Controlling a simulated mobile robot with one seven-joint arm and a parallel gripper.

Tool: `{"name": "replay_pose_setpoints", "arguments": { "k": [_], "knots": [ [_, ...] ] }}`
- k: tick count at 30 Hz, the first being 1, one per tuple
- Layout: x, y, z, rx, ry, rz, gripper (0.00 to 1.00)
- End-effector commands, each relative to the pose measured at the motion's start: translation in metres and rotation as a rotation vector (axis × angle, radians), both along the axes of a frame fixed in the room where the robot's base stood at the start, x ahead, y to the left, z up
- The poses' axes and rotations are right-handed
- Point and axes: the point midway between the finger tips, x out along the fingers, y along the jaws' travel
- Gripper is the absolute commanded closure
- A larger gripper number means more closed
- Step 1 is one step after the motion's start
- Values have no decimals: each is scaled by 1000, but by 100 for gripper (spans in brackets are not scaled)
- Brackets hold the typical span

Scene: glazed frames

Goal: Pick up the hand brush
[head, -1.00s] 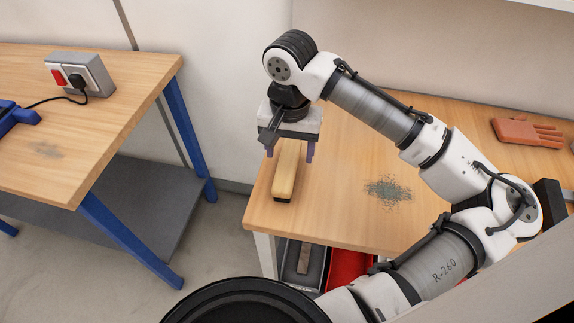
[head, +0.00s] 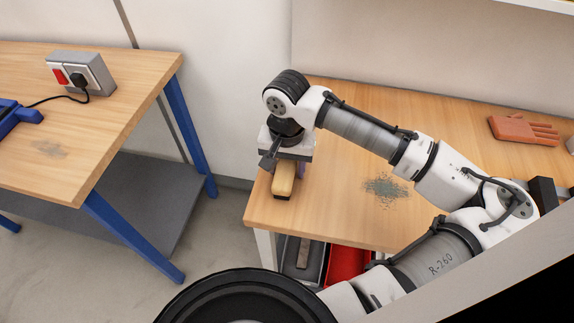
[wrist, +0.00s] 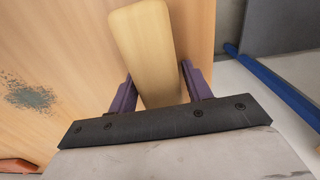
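The hand brush (head: 283,182) is a pale wooden block with a dark underside, lying at the left end of the wooden bench. My gripper (wrist: 158,72) is low over it, fingers pointing down, one on each side of the brush. In the wrist view the wooden back (wrist: 148,40) passes between the two purple fingers, with narrow gaps beside it. In the head view my gripper hides the far part of the brush. Whether the fingertips reach the bench is unclear.
A patch of dark debris (head: 386,188) lies on the bench (head: 330,215) to the right of the brush. A reddish-brown glove (head: 524,130) lies farther right. Another wooden table (head: 90,130) with blue legs stands left, across a gap. An open drawer (head: 312,262) shows below the bench.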

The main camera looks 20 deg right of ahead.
Motion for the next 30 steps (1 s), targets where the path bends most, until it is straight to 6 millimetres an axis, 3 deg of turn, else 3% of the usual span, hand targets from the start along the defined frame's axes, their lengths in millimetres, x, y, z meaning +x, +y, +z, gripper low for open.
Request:
{"name": "replay_pose_setpoints", "arguments": {
  "k": [1,8,20,26,30],
  "knots": [
    [0,0,0,0,0,0,57],
    [0,0,0,0,0,0,87],
    [1,0,9,0,-2,-1,87],
    [1,-1,43,-2,-5,-2,87],
    [1,0,86,-2,-6,1,87]
  ]
}}
